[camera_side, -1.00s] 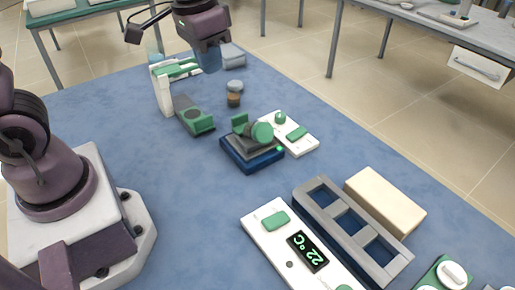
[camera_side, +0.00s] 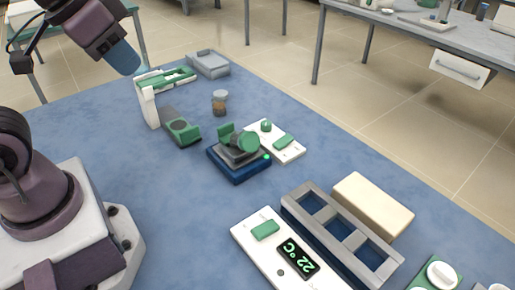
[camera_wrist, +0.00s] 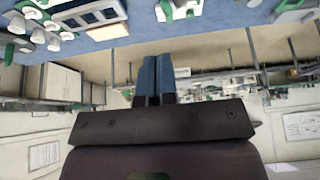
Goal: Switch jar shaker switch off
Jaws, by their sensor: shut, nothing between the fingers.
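The jar shaker (camera_side: 238,166) has a dark blue base, a grey platform and a green clamp with a green-capped jar lying on it. A small green light (camera_side: 267,157) glows at its right corner. Right behind it is a white control panel (camera_side: 291,154) with a green knob (camera_side: 266,125) and a green rocker switch (camera_side: 283,141); the rocker's tilt is too small to tell. My gripper (camera_side: 123,58) is up at the back left, well away from the shaker and panel. In the wrist view its two blue fingers (camera_wrist: 158,78) are together and empty.
Behind the shaker stand a small brown-filled jar (camera_side: 219,106), a green-and-white stand (camera_side: 150,103) and a grey tray (camera_side: 208,62). In front are a white panel reading 22 °C (camera_side: 262,250), a three-slot grey block (camera_side: 341,232) and a beige block (camera_side: 372,203).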

